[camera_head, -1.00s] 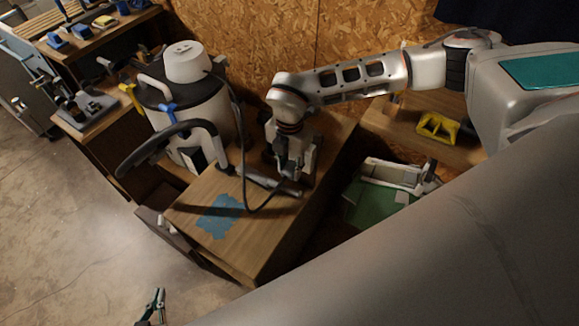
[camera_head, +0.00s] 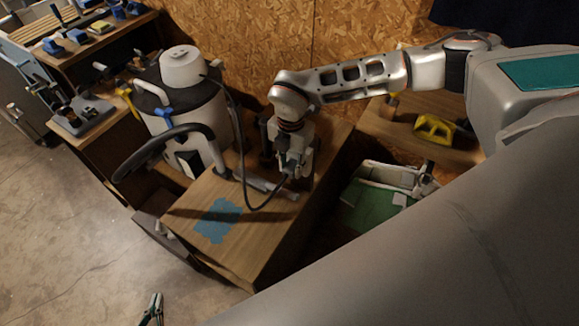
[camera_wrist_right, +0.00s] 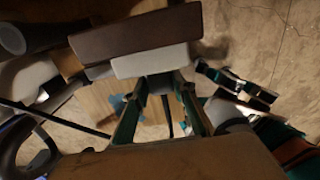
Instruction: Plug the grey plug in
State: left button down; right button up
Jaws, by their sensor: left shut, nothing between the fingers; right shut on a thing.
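My right gripper (camera_head: 289,172) comes down over the small wooden table (camera_head: 245,255), beside a dark upright block (camera_head: 268,140). In the right wrist view its two dark green fingers (camera_wrist_right: 160,92) are shut on the grey plug (camera_wrist_right: 160,83), mostly hidden between the tips. A dark cable (camera_head: 235,125) loops from the vacuum cleaner (camera_head: 185,105) to this gripper. A brown block with a white face (camera_wrist_right: 150,61) lies right past the plug; I cannot tell whether they touch. My left gripper (camera_head: 153,306) is shut and empty, low over the floor; it also shows in the wrist view (camera_wrist_right: 237,86).
The vacuum's hose (camera_head: 150,150) curves left of the table, and its nozzle lies on the tabletop near a blue patch (camera_head: 218,220). A green-bottomed tray (camera_head: 372,205) stands right of the table. A yellow object (camera_head: 436,130) sits on a bench. The floor at left is clear.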

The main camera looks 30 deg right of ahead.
aim_at(291, 166)
jog(key=o, duration=1.2)
jog(key=shift+d, duration=0.1)
notch_tip(291, 166, up, 12)
